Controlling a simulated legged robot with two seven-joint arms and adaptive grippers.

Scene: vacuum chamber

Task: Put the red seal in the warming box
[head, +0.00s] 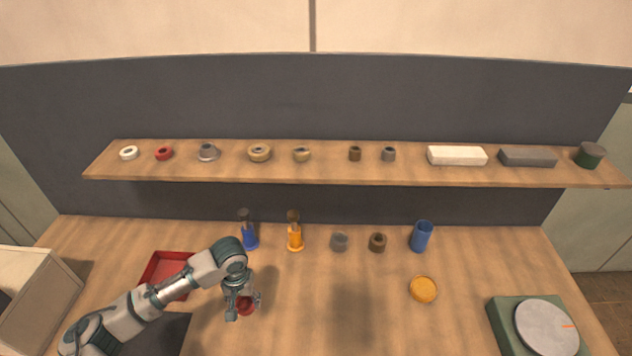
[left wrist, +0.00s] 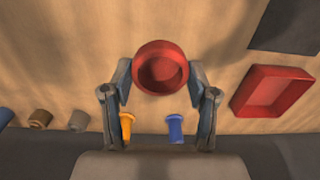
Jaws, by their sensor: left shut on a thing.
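The red seal (left wrist: 160,52), a round red piece with a raised rim and a hollow middle, is between the two fingers of my left gripper (left wrist: 160,78). The fingers are shut on its sides. In the head view the seal (head: 246,308) shows partly behind my left gripper (head: 243,303), over the front left part of the bench. The gap to the bench is hard to judge. A pale box (head: 52,306) with a dark opening, which looks like the warming box, stands at the left edge; its inside is mostly cut off. My right gripper is out of view.
Blue (head: 250,238) and yellow (head: 295,238) posts stand behind the gripper. A shelf (head: 330,178) holds rings, including another red one (head: 164,153). The bench's front middle is clear.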

